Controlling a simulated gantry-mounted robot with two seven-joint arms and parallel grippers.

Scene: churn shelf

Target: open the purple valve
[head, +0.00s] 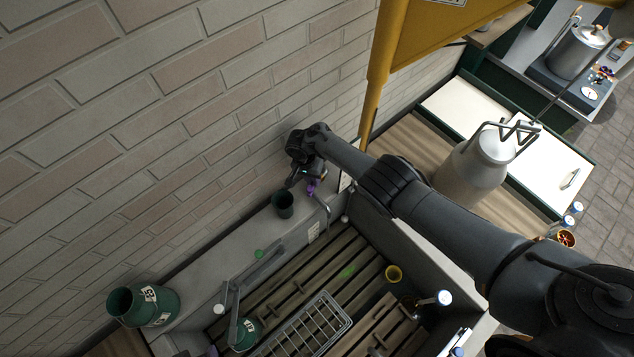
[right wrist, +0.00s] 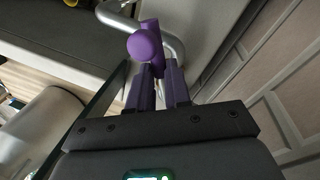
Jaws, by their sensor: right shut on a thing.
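The purple valve (head: 311,187) sits at the back of the sink-like basin, by the brick wall, near a bent metal pipe. In the right wrist view its rounded purple knob (right wrist: 146,45) shows just beyond the fingertips, with the silver curved pipe (right wrist: 172,42) behind it. My right gripper (head: 308,178) reaches in from the right, over the basin's back corner. In the right wrist view my right gripper (right wrist: 158,75) is shut on the valve's handle. The fingers hide part of the handle. My left gripper is in neither view.
A green jug (head: 145,306) is at lower left. A metal churn (head: 470,170) stands right, near the yellow post (head: 380,75).

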